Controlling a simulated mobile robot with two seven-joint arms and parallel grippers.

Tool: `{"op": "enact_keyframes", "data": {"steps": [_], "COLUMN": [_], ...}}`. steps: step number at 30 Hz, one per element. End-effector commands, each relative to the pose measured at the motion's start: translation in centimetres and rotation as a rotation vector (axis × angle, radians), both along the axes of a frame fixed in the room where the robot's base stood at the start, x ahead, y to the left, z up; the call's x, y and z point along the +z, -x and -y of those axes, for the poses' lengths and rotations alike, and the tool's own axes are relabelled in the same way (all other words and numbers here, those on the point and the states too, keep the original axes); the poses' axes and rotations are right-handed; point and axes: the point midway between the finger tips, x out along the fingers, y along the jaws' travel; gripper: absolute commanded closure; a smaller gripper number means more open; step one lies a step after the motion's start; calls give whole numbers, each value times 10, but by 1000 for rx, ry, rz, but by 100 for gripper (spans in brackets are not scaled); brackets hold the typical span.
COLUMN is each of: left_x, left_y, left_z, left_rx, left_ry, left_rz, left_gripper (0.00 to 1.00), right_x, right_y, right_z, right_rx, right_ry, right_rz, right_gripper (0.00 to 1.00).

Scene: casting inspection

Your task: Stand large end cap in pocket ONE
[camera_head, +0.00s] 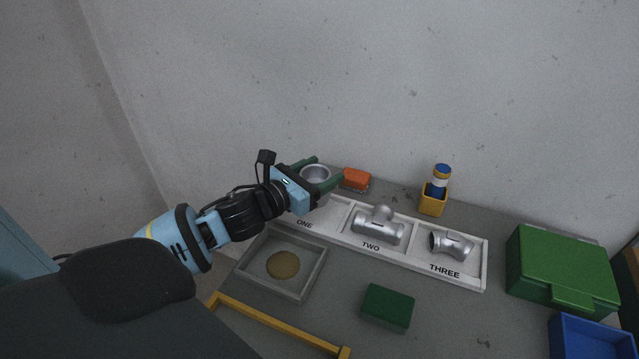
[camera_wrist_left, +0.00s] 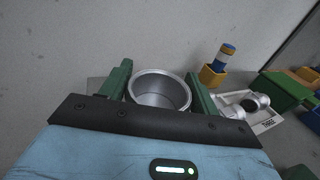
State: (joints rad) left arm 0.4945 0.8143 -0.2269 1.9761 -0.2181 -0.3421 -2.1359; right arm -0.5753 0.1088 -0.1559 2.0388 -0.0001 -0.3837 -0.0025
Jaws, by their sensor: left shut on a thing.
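The large end cap (camera_head: 316,173) is a silver metal cup, held with its open mouth facing up. My left gripper (camera_head: 324,174) is shut on it, with a green finger on each side. The end cap also shows in the left wrist view (camera_wrist_left: 160,89) between the fingers. The white tray (camera_head: 413,258) has pockets labelled ONE, TWO and THREE. The end cap is over or in the area of pocket ONE; I cannot tell whether it touches the tray. Pocket TWO holds a silver tee fitting (camera_head: 377,226). Pocket THREE holds a silver elbow-like fitting (camera_head: 451,243). My right gripper is not in view.
A grey tray (camera_head: 318,268) with a brown disc (camera_head: 283,265) lies in front of pocket ONE. An orange block (camera_head: 356,179) and a yellow holder with a blue bottle (camera_head: 433,204) stand behind. A green block (camera_head: 388,307), green box (camera_head: 560,265), blue bin (camera_head: 590,338) and yellow bar (camera_head: 275,325) surround.

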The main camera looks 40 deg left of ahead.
Motion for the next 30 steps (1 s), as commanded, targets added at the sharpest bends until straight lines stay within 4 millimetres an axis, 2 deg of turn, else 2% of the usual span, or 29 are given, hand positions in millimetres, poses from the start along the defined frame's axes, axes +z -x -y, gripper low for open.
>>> {"op": "enact_keyframes", "data": {"steps": [1,4,8,22,23,27,30], "left_x": [0,-18,-30,-36,-38,-38,-38], "left_y": [-5,-3,-3,-3,-3,-3,-3], "left_z": [-2,-1,-1,-2,-2,-2,-2], "left_rx": [0,0,0,0,1,1,1], "left_ry": [2,6,4,-1,0,0,0], "left_rz": [5,1,4,5,1,2,1], "left_gripper": [85,85,85,85,37,19,17], "right_x": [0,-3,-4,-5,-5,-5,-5], "right_y": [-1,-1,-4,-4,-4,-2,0], "right_z": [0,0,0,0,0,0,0], "right_rx": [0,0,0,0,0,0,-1], "right_ry": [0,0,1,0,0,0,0], "right_rz": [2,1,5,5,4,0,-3], "right_gripper": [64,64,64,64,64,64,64]}}
